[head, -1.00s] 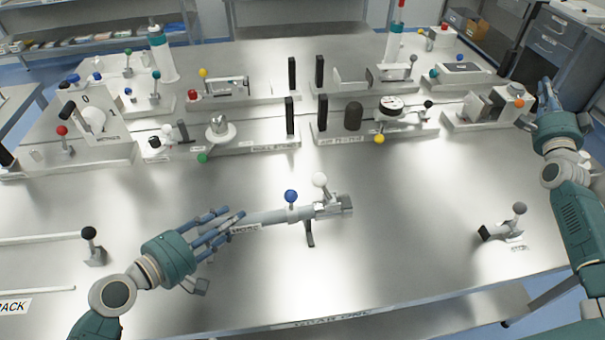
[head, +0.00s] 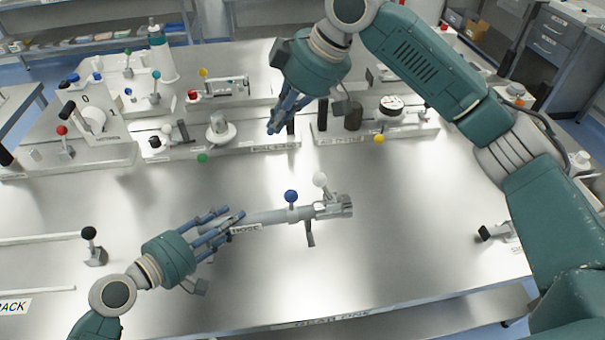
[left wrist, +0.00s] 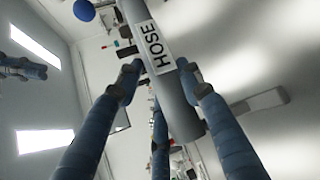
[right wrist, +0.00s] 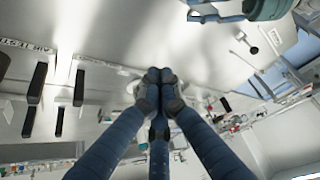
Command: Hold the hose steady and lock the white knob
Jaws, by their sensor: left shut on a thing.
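The grey hose (head: 265,217) with its HOSE label lies across the middle of the steel table. The label (left wrist: 155,48) also shows in the left wrist view. My left gripper (head: 220,222) is shut on the hose's left end, its fingers around it. The white knob (head: 320,179) stands on a small lever at the right end of the hose, by the metal coupling (head: 338,206). A blue knob (head: 291,196) stands left of it. My right gripper (head: 273,130) is above the table, behind the hose and apart from it. Its fingertips (right wrist: 160,78) meet, with nothing seen between them.
Fixtures with coloured knobs, such as the green knob (head: 202,158) and yellow knob (head: 379,139), line the back of the table. Black upright handles stand near my right gripper. A black knob (head: 88,233) stands at left. The table between hose and fixtures is clear.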

